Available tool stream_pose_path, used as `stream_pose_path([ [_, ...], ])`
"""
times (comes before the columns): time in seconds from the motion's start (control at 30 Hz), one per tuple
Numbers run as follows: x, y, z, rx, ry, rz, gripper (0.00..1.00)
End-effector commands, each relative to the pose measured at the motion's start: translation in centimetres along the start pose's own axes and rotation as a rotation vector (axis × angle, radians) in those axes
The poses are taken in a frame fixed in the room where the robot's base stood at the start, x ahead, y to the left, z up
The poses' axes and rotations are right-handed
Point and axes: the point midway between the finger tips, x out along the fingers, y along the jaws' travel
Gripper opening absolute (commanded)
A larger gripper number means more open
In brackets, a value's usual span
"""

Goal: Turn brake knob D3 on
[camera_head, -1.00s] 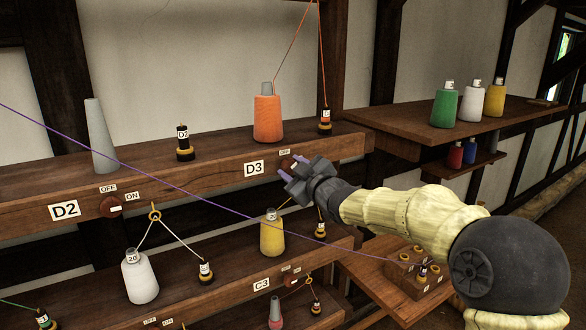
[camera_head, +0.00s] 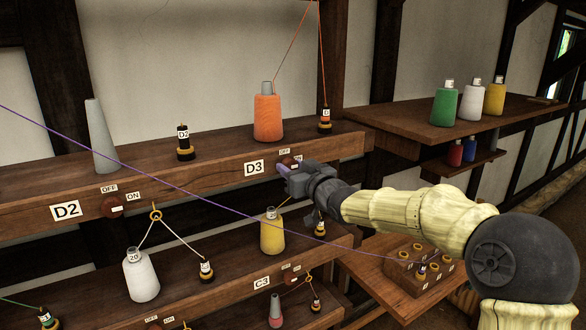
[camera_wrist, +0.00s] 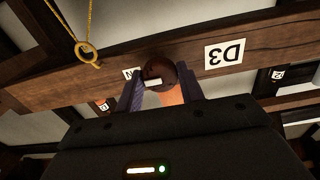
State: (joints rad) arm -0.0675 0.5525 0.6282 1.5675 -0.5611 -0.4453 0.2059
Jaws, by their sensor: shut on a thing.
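Brake knob D3 (camera_head: 290,161) is a dark red-brown round knob on the front of the upper beam, right of the D3 label (camera_head: 254,167). In the wrist view the knob (camera_wrist: 158,70) sits between my two fingers and shows a short white mark. My gripper (camera_head: 282,170) is shut on it, with one finger on each side (camera_wrist: 161,92). The ON label (camera_wrist: 131,73) is partly covered by a finger in the wrist view.
An orange cone (camera_head: 268,118) and a small black bobbin (camera_head: 325,120) stand above on the same beam. A purple thread (camera_head: 180,193) runs slantwise past the beams. Knob D2 (camera_head: 113,206) is at left, and a lower beam carries the C3 label (camera_head: 262,283).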

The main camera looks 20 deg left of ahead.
Motion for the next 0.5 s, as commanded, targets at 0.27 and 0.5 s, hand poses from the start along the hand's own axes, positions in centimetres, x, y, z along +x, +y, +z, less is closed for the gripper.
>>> stream_pose_path([
  [0.27,0.0,0.02,0.3,0.006,-0.006,0.001,0.15],
  [0.5,0.0,0.02,0.21,0.005,-0.004,0.0,0.58],
])
